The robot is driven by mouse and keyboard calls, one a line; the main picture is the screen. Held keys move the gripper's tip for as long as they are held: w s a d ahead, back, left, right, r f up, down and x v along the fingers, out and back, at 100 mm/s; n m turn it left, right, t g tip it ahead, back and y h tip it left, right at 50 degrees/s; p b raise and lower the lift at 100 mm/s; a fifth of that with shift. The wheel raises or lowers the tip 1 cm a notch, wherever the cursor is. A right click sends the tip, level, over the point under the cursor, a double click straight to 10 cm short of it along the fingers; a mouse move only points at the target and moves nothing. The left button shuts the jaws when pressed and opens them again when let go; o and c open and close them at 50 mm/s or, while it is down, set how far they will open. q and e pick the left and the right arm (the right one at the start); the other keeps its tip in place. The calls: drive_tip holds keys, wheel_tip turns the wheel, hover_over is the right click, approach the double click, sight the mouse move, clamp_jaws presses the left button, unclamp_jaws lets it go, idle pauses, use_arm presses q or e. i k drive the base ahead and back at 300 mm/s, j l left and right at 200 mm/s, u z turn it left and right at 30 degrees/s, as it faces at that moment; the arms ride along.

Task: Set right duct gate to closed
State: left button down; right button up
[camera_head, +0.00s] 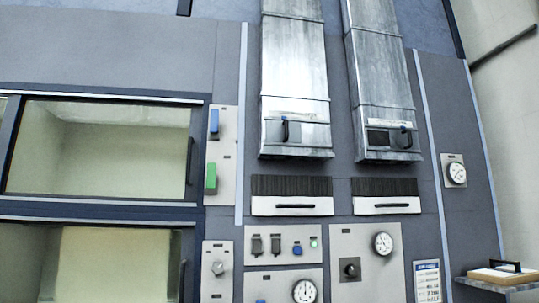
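The right metal duct (382,75) runs down the panel wall and ends in a box. On the box, the right duct gate (411,138) has a small black upright handle (404,136). A dark rectangular area (378,138), which looks like an opening, shows left of the handle, with a label strip (389,122) above. The left duct (294,70) has a similar gate with a black handle (285,131), with no such large dark area beside it. Neither gripper is in view.
Switch and gauge panels (283,244) (366,265) sit lower. Glass-fronted chambers (98,150) fill the left. A small shelf (500,281) with a clipboard-like object juts out at lower right.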

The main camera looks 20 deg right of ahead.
sight(406, 139)
drive_tip(key=z, duration=1.65)
drive_tip(key=i+l+u, duration=0.1)
drive_tip(key=u, duration=0.25)
drive_tip(key=i+l+u, duration=0.1)
drive_tip(key=l+u, duration=0.25)
drive_tip(key=i+l+u, duration=0.1)
drive_tip(key=u, duration=0.25)
drive_tip(key=i+l+u, duration=0.1)
drive_tip(key=l, duration=0.4)
drive_tip(key=i+l+u, duration=0.15)
drive_tip(key=l, duration=0.3)
drive_tip(key=k, duration=0.05)
